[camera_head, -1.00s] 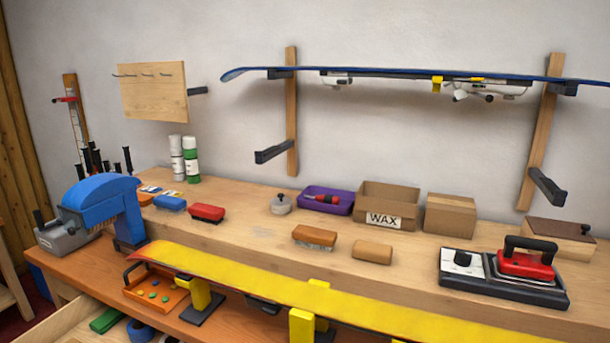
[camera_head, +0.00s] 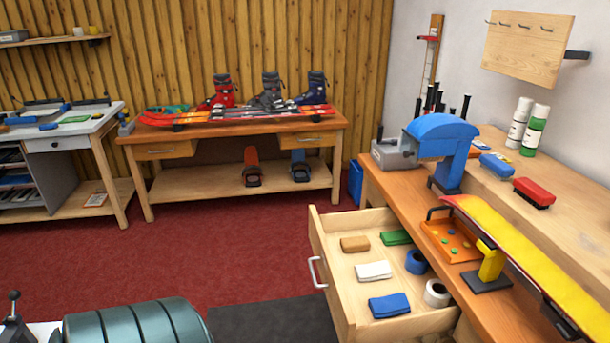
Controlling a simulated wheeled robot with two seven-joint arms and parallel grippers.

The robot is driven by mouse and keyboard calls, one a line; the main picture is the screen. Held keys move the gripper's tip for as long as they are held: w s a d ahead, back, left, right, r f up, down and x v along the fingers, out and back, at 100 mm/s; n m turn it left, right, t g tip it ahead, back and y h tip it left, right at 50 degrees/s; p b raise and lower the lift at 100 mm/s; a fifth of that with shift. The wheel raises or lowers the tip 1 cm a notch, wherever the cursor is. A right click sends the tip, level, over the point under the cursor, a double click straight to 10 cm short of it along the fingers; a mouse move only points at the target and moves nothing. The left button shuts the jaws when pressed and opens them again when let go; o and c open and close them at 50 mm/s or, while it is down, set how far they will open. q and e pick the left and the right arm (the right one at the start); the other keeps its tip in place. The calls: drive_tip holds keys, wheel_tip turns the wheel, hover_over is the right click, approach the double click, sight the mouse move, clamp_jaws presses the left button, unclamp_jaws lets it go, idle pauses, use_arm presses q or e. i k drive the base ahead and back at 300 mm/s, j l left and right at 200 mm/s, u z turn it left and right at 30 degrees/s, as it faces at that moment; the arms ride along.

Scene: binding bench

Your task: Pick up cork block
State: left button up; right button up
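A small tan block (camera_head: 355,244), which looks like a cork block, lies in the open drawer (camera_head: 340,292) of the workbench. A green block (camera_head: 396,237) is beside it to the right, and a white block (camera_head: 374,270) lies nearer in the drawer. Neither of my grippers is in view, so their state does not show.
The drawer also holds a blue block (camera_head: 389,305), a blue roll (camera_head: 416,262) and a white roll (camera_head: 436,293). The yellow ski or board (camera_head: 530,264) is above the bench. Red carpet (camera_head: 240,250) lies open left of the drawer. A teal ribbed object (camera_head: 135,325) fills the lower left.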

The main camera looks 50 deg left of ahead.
sight(357, 243)
drive_tip(key=u, duration=1.55)
drive_tip(key=z, duration=1.45)
drive_tip(key=u, duration=1.25)
